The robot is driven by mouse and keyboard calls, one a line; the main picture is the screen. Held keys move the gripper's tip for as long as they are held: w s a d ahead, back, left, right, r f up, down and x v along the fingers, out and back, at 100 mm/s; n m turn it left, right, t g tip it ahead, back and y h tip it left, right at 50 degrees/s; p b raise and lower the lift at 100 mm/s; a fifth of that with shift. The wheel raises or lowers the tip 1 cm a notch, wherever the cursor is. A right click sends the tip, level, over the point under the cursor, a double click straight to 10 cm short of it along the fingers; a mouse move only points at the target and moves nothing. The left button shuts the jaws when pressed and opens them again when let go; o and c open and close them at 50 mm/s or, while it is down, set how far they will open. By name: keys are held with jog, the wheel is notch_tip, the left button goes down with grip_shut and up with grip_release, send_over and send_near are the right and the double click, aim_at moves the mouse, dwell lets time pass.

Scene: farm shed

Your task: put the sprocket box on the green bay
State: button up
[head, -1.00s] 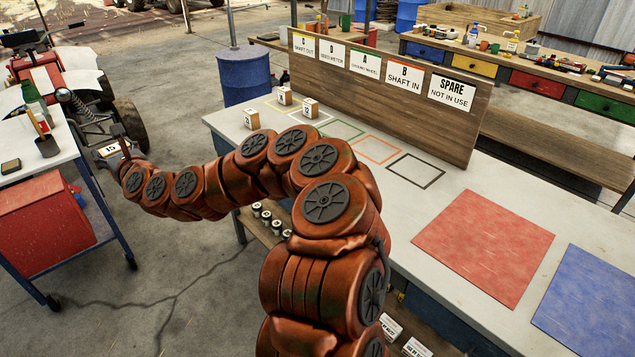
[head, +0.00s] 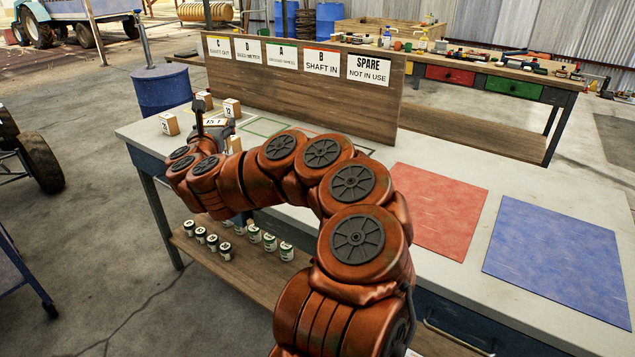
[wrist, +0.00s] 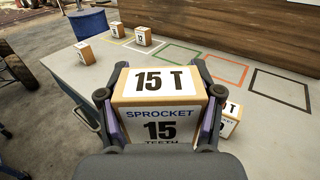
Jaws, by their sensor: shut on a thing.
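My gripper (wrist: 160,118) is shut on the sprocket box (wrist: 158,112), a cardboard box with white labels reading "15 T" and "SPROCKET 15". In the head view, the box's white top (head: 214,122) shows at the end of my arm, over the left part of the bench. The green bay (wrist: 180,54) is a green outline on the bench top, beyond the held box in the wrist view. In the head view, the green bay (head: 266,127) lies right of the box, partly hidden by my arm. The gripper's fingers are hard to make out in the head view.
Small numbered boxes (wrist: 84,53) (wrist: 143,37) stand at the left end of the bench. Another box (wrist: 230,120) shows beside my gripper at right. An orange bay (wrist: 222,70) and a black bay (wrist: 280,88) look empty. A sign board (head: 300,85) stands behind the bays.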

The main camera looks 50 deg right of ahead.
jog(key=s+d+f+m+g+h+b, duration=0.2)
jog(key=s+d+f+m+g+b, duration=0.25)
jog(key=s+d, duration=0.4)
jog(key=s+d+f+m+g+h+b, duration=0.2)
jog(key=s+d+f+m+g+b, duration=0.25)
jog(key=s, duration=0.65)
jog(key=shift+n+g, duration=0.8)
jog(key=shift+g, duration=0.1)
jog(key=d, duration=0.5)
jog(key=d+p, duration=0.1)
jog(key=d, duration=1)
jog(key=shift+s+d+f+p, duration=0.2)
jog(key=shift+s+d+p, duration=0.05)
jog(key=shift+p, duration=0.1)
jog(key=shift+f, duration=1.75)
jog(key=shift+f+b, duration=0.2)
jog(key=shift+b, duration=0.3)
jog(key=o, duration=1.2)
jog(key=shift+o, duration=0.2)
jog(key=shift+r+p, duration=0.2)
jog(key=shift+p, duration=0.1)
